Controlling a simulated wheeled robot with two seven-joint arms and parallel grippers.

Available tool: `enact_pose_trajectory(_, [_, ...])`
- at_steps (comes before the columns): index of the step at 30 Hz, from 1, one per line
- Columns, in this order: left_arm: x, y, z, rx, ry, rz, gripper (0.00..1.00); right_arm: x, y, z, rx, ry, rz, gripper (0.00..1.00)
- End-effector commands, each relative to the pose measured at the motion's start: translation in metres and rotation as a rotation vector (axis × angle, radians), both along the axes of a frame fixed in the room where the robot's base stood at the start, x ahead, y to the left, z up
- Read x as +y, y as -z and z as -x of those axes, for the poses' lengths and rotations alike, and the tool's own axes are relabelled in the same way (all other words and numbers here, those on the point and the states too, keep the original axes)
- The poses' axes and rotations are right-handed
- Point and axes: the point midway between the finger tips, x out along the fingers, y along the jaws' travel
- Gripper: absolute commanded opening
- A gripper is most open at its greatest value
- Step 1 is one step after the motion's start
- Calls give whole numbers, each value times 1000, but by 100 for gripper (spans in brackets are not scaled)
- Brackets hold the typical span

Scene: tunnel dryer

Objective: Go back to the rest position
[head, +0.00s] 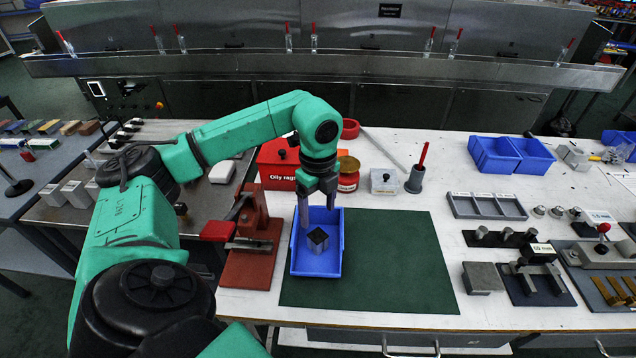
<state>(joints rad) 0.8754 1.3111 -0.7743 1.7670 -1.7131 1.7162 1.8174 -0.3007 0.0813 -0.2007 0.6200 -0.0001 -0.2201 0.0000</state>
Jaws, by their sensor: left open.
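My left gripper (318,203) hangs at the end of the green arm that comes in from the left. It points down over the blue tray (330,262), and its jaws are apart and empty. A small dark grey block (318,239) stands in the tray, below the fingertips and apart from them as far as I can tell. The tray lies on the left part of the dark green mat (400,265). My right gripper is not in view.
A red-brown fixture (252,262) stands left of the tray. A red oily rags box (278,165), a red tin (348,175) and a grey cup with a red-handled tool (416,178) stand behind. Blue bins (510,155) and metal parts fill the right. The mat's right part is clear.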

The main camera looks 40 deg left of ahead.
Motion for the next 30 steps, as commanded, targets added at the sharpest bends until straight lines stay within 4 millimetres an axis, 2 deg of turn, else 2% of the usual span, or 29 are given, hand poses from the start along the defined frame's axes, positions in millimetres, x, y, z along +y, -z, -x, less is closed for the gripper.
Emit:
enact_pose_trajectory(5, [0,-16,0,1,0,1,79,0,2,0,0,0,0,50])
enact_pose_trajectory(20, [0,-16,0,1,0,1,79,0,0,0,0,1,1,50])
enact_pose_trajectory(23, [0,-30,0,0,0,0,79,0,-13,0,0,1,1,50])
enact_pose_trajectory(27, [0,-63,0,1,0,0,79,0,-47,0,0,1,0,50])
enact_pose_trajectory(30, [0,-81,0,1,0,0,79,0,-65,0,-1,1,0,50])
